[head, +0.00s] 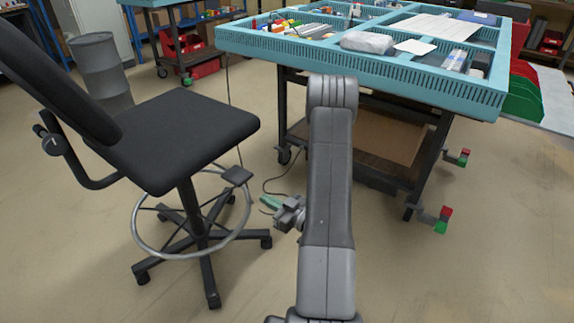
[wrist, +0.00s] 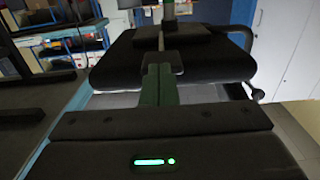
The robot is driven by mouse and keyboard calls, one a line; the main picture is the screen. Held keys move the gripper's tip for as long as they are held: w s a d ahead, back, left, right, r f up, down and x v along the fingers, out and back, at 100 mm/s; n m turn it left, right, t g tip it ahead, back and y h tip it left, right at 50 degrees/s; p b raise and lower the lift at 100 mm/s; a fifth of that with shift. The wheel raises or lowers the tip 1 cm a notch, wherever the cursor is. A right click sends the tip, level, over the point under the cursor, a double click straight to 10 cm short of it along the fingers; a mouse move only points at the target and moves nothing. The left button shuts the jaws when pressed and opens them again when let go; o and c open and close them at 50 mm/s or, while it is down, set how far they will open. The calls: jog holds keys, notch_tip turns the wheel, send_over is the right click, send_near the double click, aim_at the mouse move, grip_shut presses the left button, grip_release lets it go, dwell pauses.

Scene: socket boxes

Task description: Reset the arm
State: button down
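My arm reaches up the middle of the head view and folds over. My gripper (head: 268,203) hangs low behind it, to the left, between the black chair and the teal-topped workbench (head: 370,60). In the wrist view its two green fingers (wrist: 160,84) lie side by side with no clear gap, and nothing shows between them. Part of the wrist is hidden behind my arm in the head view.
The black swivel chair (head: 190,140) with its foot ring (head: 150,250) stands close left of my gripper; its seat also fills the wrist view (wrist: 105,65). The bench's wheeled legs stand behind. Open floor (head: 480,275) lies to the right.

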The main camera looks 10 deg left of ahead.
jog(key=p+x, duration=0.3)
jog(key=x, duration=0.8)
jog(key=shift+r+p, duration=0.15)
jog(key=shift+p, duration=0.2)
jog(key=shift+w+a, duration=0.15)
jog(key=shift+a, duration=0.2)
